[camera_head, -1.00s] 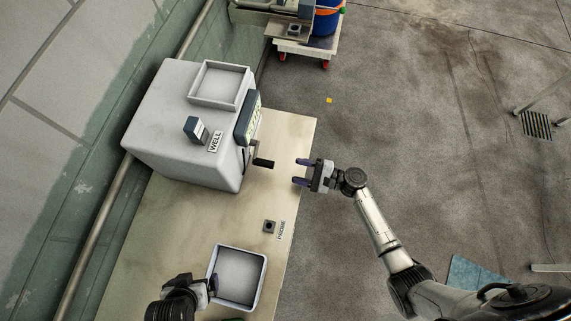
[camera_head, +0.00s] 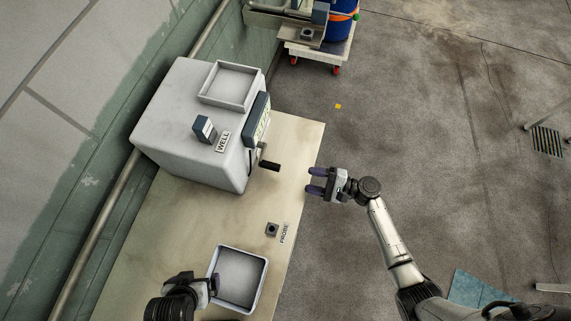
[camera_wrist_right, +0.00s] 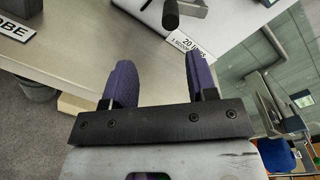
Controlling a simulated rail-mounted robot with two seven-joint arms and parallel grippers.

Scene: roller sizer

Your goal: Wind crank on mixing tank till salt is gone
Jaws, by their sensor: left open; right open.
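The mixing tank (camera_head: 185,120) is a white box on the bench, with an open square hopper on top and a blue-framed panel on its right side. Its crank has a dark handle (camera_head: 270,166) that sticks out to the right. The handle also shows at the top of the right wrist view (camera_wrist_right: 171,14). My right gripper (camera_head: 317,182) is open and empty, to the right of the handle and apart from it. Its purple fingers (camera_wrist_right: 160,85) point towards the tank. My left gripper (camera_head: 213,286) is open at the left edge of a tray. I cannot see any salt.
The tray (camera_head: 264,275) stands on the near part of the bench (camera_head: 165,230). A small dark block (camera_head: 272,229) sits by a PROBE label (camera_head: 285,234). A cart (camera_head: 318,54) with a blue drum stands beyond. The floor at right is largely clear.

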